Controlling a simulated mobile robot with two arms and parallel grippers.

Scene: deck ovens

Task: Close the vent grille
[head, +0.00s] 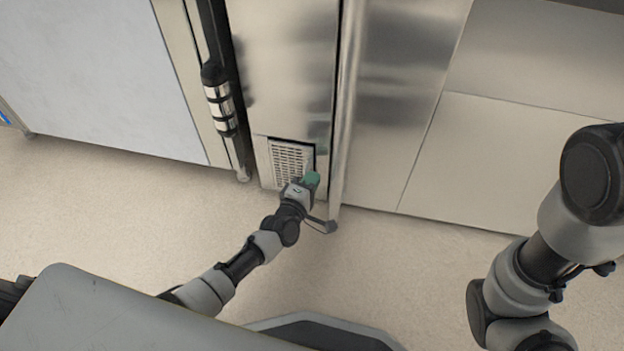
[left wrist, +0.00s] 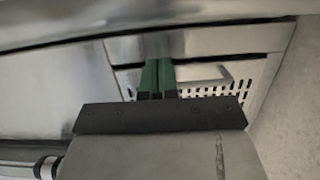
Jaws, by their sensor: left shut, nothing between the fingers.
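The vent grille (head: 290,160) is a pale, slotted panel low on the front of the metal oven cabinet. In the left wrist view the grille (left wrist: 254,82) shows its slots and a flat tab or handle on its face, partly hidden behind my gripper. My left gripper (head: 312,180) has green fingertips and is at the grille's lower right corner. In the left wrist view the green fingers (left wrist: 157,76) are together and empty, in front of the grille. I cannot tell whether they touch it, or how far the grille stands open. My right gripper is not in view.
A vertical metal post (head: 346,110) stands just right of the grille. A dark column with a banded handle (head: 219,98) stands to its left. Steel panels (head: 480,150) run along the right. The beige floor (head: 130,210) in front is clear.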

